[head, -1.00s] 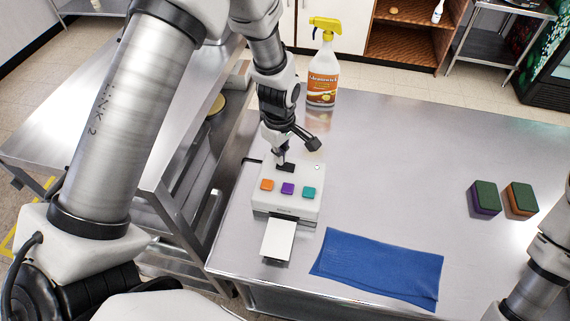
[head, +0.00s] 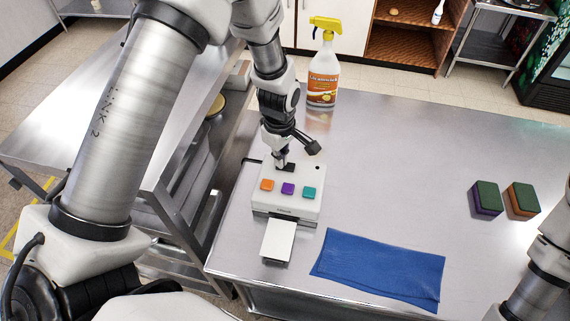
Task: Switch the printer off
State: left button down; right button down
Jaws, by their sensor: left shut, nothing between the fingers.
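The printer (head: 262,205) is a small white box on the steel table. It has orange, purple and teal buttons on top, and a white paper (head: 278,240) sticks out of its front. A black switch (head: 289,167) sits at the back of its top. The small indicator (head: 318,168) at the back right of the top is dark. My left gripper (head: 281,164) is shut and empty, with its fingertips at the switch. They partly hide it, and I cannot tell whether they touch. My right gripper is out of view; only part of that arm shows at lower right.
A spray bottle (head: 322,75) with a yellow head stands behind the printer. A folded blue cloth (head: 380,268) lies at the front right. Two sponges, purple (head: 484,199) and orange (head: 521,200) with dark green tops, lie at right. The table's middle (head: 400,170) is clear.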

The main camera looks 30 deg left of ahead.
pick_arm(q)
jog(key=shift+s, duration=0.1)
notch_tip(320, 180, up, 7)
jog(key=p, duration=0.6)
dwell(0.3)
jog(key=shift+f, duration=0.15)
